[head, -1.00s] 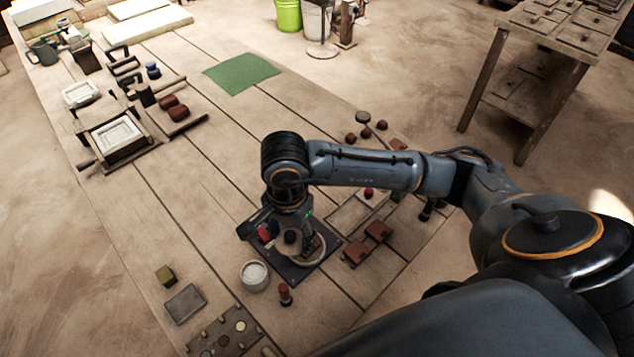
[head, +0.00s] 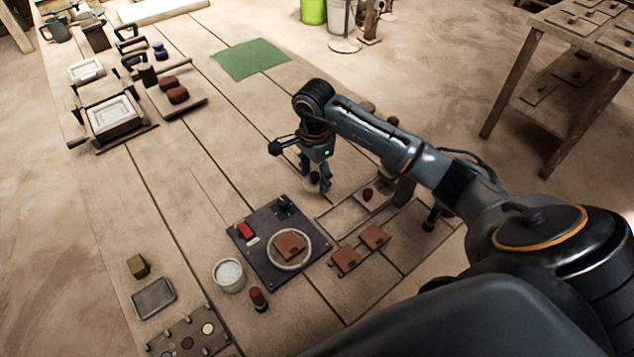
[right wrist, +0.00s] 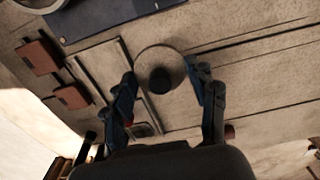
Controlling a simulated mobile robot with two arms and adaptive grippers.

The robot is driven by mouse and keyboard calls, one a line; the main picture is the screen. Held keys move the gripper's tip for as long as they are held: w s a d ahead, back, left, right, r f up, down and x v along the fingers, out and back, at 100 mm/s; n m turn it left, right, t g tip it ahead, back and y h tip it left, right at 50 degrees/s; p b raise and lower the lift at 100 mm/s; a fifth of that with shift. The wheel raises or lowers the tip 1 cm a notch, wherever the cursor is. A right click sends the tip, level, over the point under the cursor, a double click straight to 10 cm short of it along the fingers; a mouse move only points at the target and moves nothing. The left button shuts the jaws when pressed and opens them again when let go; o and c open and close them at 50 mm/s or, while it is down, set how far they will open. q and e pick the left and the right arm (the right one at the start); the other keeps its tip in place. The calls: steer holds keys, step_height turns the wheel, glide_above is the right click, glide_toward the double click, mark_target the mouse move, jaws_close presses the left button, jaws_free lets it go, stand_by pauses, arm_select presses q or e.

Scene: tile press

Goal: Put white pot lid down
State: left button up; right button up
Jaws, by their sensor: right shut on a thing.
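The pot lid is a pale round disc with a dark knob; it shows in the right wrist view (right wrist: 160,58) between the two fingers. My right gripper (right wrist: 161,73) is shut on the lid, with a finger at each side. In the head view my right gripper (head: 318,184) is over the table beyond the dark board; I cannot make out the lid there. Whether the lid touches the table is unclear. A small white pot (head: 229,278) with pale contents stands open left of the board. My left gripper is not in view.
A green mat (head: 250,60) lies farther back. The table's middle is clear.

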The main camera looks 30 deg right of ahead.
mark_target(317, 183)
steer(key=shift+w+d+f+b, duration=0.3)
steer(key=shift+f, duration=0.2)
steer(key=shift+w+d+f+b, duration=0.25)
steer(key=shift+w+f, duration=0.05)
steer(key=shift+f, duration=0.2)
steer(key=shift+w+d+f, duration=0.1)
steer(key=shift+f, duration=0.15)
step_height(317, 183, down, 3)
steer(key=b, duration=0.3)
steer(key=shift+w+d+f, duration=0.1)
steer(key=shift+f, duration=0.1)
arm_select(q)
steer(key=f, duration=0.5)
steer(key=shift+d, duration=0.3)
arm_select(e)
steer(key=shift+d+r, duration=0.1)
steer(key=o, duration=0.5)
steer(key=shift+f, duration=0.2)
steer(key=o, duration=0.4)
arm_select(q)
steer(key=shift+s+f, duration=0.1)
arm_select(e)
steer(key=shift+o, duration=0.2)
